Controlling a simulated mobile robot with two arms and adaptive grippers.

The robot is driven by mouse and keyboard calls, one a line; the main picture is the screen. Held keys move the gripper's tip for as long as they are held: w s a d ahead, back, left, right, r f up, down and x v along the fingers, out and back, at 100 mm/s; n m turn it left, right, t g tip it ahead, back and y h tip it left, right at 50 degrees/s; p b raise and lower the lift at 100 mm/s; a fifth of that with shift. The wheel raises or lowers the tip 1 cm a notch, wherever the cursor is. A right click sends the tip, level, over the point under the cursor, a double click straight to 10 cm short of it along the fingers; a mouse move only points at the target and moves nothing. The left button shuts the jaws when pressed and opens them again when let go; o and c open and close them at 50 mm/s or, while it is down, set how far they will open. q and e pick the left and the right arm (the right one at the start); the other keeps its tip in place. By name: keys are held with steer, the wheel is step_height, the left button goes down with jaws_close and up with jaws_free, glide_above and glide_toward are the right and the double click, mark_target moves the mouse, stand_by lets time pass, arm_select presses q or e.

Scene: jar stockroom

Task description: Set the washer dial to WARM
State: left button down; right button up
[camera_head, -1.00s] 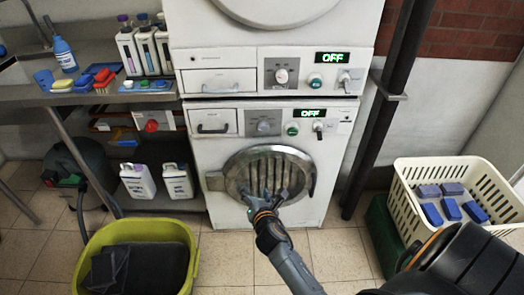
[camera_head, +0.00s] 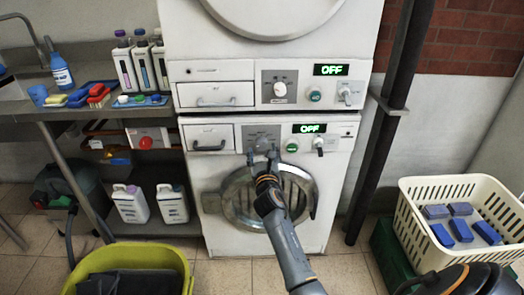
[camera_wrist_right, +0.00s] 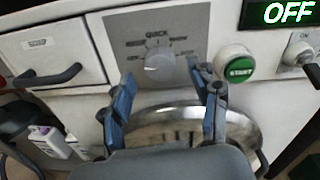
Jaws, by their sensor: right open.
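The lower white washer (camera_head: 225,165) carries a grey panel with a round pale dial (camera_head: 262,144). In the right wrist view the dial (camera_wrist_right: 160,66) shows clearly, with the word QUICK above it and other small labels around it that I cannot read. I cannot tell which label the dial points to. My right gripper (camera_head: 263,158) is open in front of the panel, just below the dial in the head view. In the wrist view its two blue-grey fingers (camera_wrist_right: 163,88) stand apart, one on each side below the dial, and hold nothing. My left gripper is out of view.
A green START button (camera_wrist_right: 238,68), a switch (camera_wrist_right: 300,55) and a lit OFF display (camera_wrist_right: 283,12) are right of the dial. A drawer handle (camera_wrist_right: 45,76) juts out at left. The round door (camera_head: 236,200) is below. A similar upper machine (camera_head: 215,75) has its own dial.

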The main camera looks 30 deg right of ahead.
mark_target(261, 144)
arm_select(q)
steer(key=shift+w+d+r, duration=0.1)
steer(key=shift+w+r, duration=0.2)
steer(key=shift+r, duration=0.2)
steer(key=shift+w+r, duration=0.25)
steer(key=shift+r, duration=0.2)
arm_select(e)
steer(key=shift+x, duration=1.35)
steer(key=shift+c, duration=0.5)
steer(key=c, duration=1.1)
